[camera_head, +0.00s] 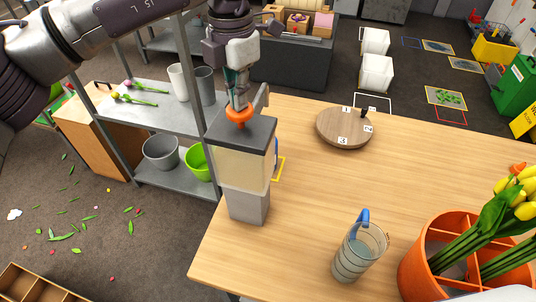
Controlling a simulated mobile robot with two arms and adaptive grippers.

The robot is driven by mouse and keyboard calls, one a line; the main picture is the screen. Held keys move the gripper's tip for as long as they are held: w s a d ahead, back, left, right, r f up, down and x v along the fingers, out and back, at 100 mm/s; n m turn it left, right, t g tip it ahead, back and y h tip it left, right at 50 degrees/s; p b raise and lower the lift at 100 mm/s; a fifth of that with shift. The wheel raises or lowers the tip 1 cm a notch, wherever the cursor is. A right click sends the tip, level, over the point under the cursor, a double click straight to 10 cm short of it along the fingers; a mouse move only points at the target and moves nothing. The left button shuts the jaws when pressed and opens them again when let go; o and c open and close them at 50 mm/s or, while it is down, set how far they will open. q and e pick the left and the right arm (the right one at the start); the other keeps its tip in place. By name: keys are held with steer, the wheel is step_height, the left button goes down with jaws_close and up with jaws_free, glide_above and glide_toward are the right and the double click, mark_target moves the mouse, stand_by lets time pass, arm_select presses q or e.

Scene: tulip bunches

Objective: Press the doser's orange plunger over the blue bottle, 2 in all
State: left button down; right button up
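The doser (243,170) stands at the table's left edge, with a dark top, a pale yellowish tank and a grey base. Its orange plunger (239,116) sticks up from the top. My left gripper (238,103) points down right over the plunger, its fingers seemingly together and empty. The tips look in contact with the plunger or just above it; I cannot tell which. A thin blue edge (276,151) shows behind the doser's right side, at a yellow outline on the table; it may be the blue bottle, mostly hidden. My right gripper is not in view.
A clear ribbed glass (352,262) with a blue strip stands at the front. An orange pot (411,265) of yellow tulips stands at the right. A round wooden board (344,128) with number cards lies farther back. The table's middle is clear. A metal shelf (165,118) stands left.

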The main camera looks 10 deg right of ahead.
arm_select(q)
steer(key=shift+f+b, duration=0.75)
steer(key=shift+f, duration=0.4)
step_height(320, 180, up, 8)
steer(key=p, duration=0.5)
steer(key=shift+r, duration=0.15)
